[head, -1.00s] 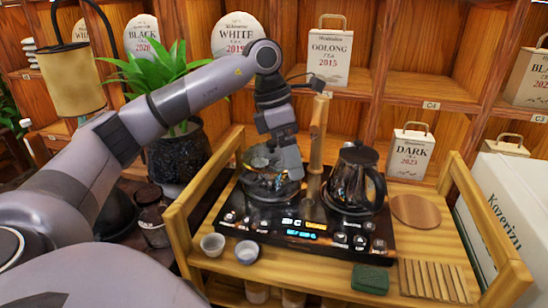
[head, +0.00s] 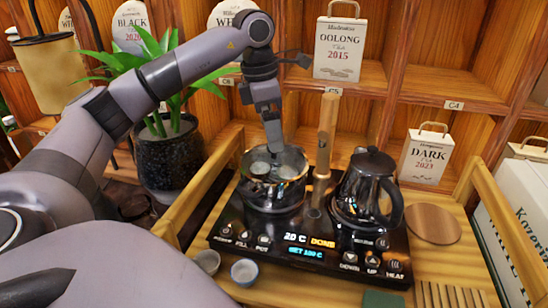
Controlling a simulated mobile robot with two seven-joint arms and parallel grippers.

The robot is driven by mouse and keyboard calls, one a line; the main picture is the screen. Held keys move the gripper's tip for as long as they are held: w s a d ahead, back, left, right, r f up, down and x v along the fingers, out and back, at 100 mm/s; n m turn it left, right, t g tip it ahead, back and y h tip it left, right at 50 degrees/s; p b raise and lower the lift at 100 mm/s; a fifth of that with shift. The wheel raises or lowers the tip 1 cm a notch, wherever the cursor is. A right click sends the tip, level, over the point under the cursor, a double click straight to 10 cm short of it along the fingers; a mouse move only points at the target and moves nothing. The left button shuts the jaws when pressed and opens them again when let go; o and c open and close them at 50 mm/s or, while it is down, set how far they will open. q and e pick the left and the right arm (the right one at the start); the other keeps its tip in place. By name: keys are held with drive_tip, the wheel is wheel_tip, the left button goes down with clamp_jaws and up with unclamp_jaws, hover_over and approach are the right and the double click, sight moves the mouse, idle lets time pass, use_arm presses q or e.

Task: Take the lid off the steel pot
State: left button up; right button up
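The steel pot (head: 270,196) is shiny and stands on the left side of the black heating unit. Its top shows a bright rim with small pale and dark shapes inside; I cannot clearly make out a separate lid. My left gripper (head: 274,148) points down over the back right part of the pot's top, with its fingertips at about rim height. I cannot tell whether it touches anything or how far apart its fingers are. My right gripper is not in view.
A dark kettle (head: 366,192) stands right of the pot, with a bamboo upright (head: 324,145) between them. Two small cups (head: 245,271) sit in front. A round wooden board (head: 433,223) lies at the right. A potted plant (head: 170,150) stands behind my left arm.

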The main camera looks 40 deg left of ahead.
sight(274, 155)
use_arm(q)
drive_tip(key=f, duration=0.3)
drive_tip(key=w+f, duration=0.1)
drive_tip(key=f, duration=0.1)
drive_tip(key=shift+f, duration=0.25)
drive_tip(key=shift+s+d, duration=0.1)
drive_tip(key=c, duration=1.5)
clamp_jaws()
